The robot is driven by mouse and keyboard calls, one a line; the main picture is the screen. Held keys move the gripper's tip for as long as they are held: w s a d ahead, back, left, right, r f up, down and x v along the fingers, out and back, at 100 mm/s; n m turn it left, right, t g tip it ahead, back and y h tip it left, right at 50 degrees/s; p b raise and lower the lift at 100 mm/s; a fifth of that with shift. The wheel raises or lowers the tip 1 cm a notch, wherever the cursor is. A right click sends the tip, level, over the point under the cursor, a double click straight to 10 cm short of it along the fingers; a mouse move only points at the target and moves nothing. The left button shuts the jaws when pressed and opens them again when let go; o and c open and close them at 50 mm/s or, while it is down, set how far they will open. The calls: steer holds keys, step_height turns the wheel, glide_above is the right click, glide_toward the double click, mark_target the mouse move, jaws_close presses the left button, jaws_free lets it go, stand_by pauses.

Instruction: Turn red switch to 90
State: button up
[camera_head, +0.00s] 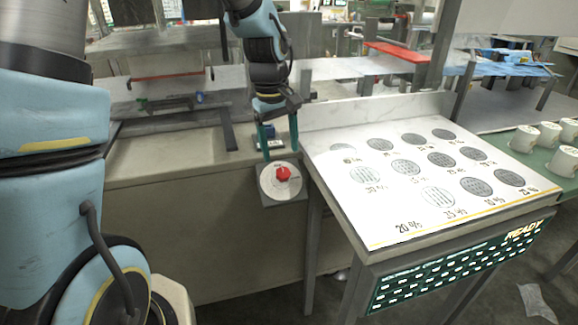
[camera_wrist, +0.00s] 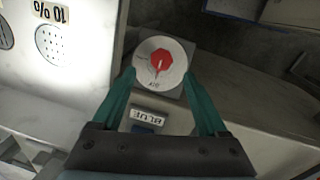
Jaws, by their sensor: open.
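The red switch (camera_head: 282,173) is a red knob at the centre of a round pale dial (camera_head: 268,186) mounted on a grey plate. In the wrist view the red switch (camera_wrist: 161,61) has a light pointer line, and the dial (camera_wrist: 148,78) carries small markings too blurred to read. My gripper (camera_head: 280,156) is open, with green fingers, above the far side of the dial in the head view. In the wrist view my gripper (camera_wrist: 160,75) has one finger on each side of the dial's lower part. The fingers appear apart from the knob.
A white panel (camera_head: 330,170) with grey discs and percent labels stands right of the dial. A green keypad with a READY display (camera_head: 455,262) is on its front. White cups (camera_head: 524,138) stand at far right.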

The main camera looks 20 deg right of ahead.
mark_target(283, 171)
steer(key=f, duration=0.6)
steer(key=shift+d+f, duration=0.2)
steer(key=shift+d, duration=0.05)
steer(key=shift+w, duration=0.1)
jaws_close()
